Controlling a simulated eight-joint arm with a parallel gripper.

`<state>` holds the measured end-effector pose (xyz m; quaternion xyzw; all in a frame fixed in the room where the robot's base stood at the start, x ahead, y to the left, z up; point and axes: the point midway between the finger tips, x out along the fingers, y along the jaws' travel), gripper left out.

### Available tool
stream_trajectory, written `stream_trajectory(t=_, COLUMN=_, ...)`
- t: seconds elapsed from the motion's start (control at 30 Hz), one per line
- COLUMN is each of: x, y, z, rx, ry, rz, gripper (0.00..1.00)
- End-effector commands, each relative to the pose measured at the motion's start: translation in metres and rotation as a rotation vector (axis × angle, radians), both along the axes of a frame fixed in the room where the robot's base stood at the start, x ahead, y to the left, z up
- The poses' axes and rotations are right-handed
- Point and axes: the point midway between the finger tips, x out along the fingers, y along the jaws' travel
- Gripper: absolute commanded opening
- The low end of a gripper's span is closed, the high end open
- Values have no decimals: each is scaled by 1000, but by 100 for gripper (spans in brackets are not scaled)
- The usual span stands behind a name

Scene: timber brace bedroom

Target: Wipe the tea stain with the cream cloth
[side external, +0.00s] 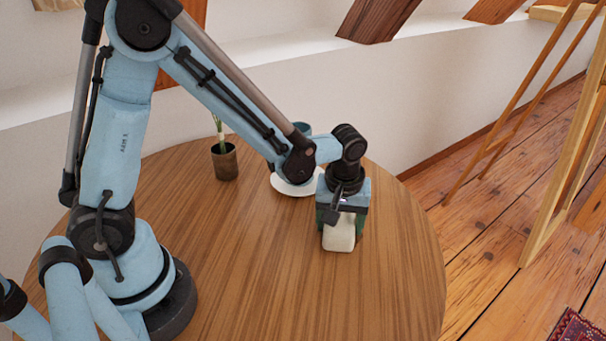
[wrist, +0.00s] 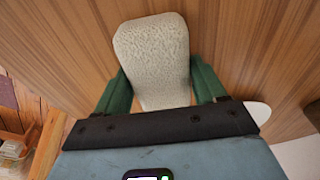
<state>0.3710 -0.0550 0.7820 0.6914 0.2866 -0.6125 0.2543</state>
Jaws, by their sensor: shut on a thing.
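The cream cloth (side external: 339,235) is a small block-shaped pad on or just above the round wooden table, towards its right side. In the wrist view the cloth (wrist: 152,60) shows a patterned cream face between two green fingers. My gripper (side external: 341,218) is shut on the cloth from above, and its fingers (wrist: 160,90) press on the cloth's two sides. I cannot tell whether the cloth touches the table. No tea stain shows in either view; it may be hidden under the cloth or behind my arm.
A white plate (side external: 290,187) lies behind my gripper, with a blue-grey cup (side external: 303,128) partly hidden by my arm. A brown pot with a plant (side external: 224,162) stands further left. The table's front (side external: 300,300) is clear. A wooden easel-like frame (side external: 560,170) stands on the floor at right.

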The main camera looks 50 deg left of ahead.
Motion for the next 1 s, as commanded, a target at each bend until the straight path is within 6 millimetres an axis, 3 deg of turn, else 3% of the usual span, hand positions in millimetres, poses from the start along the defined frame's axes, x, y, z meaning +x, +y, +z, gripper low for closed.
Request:
stream_trajectory(t=0.27, x=0, y=23, z=-1, rx=0, ry=0, rz=1, gripper=42)
stream_trajectory(t=1.0, x=0, y=-48, z=-1, rx=0, ry=0, rz=-3, gripper=42)
